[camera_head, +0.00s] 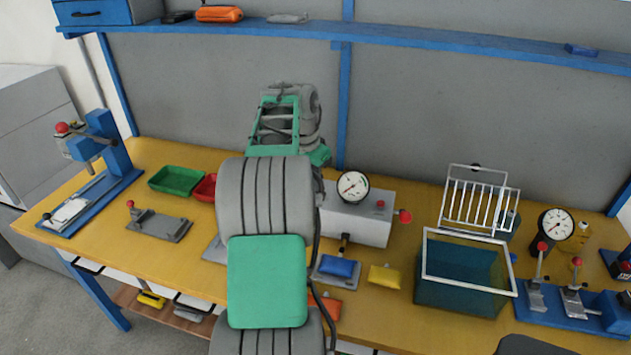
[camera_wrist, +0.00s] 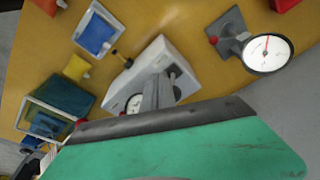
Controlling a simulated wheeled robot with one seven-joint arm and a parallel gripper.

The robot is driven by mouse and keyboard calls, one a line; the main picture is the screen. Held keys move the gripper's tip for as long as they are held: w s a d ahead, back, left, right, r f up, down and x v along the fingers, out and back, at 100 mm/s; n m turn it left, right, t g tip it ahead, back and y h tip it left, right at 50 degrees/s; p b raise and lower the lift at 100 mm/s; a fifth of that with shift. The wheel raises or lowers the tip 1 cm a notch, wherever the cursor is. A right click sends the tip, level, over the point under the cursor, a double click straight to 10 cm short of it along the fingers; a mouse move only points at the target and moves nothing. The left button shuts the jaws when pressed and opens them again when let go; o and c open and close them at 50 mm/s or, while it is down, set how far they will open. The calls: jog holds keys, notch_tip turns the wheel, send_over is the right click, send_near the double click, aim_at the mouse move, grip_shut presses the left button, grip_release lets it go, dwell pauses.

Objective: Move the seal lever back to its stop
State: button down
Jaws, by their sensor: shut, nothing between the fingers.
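The grey sealer box (camera_head: 357,217) stands mid-bench with a round dial (camera_head: 352,187) at its top left. A lever with a red knob (camera_head: 405,216) sticks out at the box's right side. A red knob, seemingly the same one, shows in the wrist view (camera_wrist: 80,122) at the edge of my gripper's dark housing. My gripper (camera_wrist: 158,92) is shut and empty, and its fingers overlap the box (camera_wrist: 150,62) in the wrist view. I cannot tell whether they touch it. The head view hides the gripper behind my arm. The lever's stop cannot be made out.
A blue pouch (camera_head: 337,267) lies on a plate before the box, with a yellow pouch (camera_head: 384,277) beside it. A blue tank (camera_head: 460,290) and white wire rack (camera_head: 478,203) stand right. A dial on a stand (camera_wrist: 266,52) is at upper right in the wrist view.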

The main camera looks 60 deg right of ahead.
jog(key=shift+d+r, duration=0.1)
jog(key=shift+d+p, duration=0.35)
jog(key=shift+w, duration=0.1)
jog(key=shift+d+p, duration=0.25)
jog(key=shift+p, duration=0.05)
jog(key=shift+d, duration=0.2)
jog(key=shift+w+d+p, duration=0.15)
jog(key=shift+d+p, duration=0.2)
jog(key=shift+d, duration=0.1)
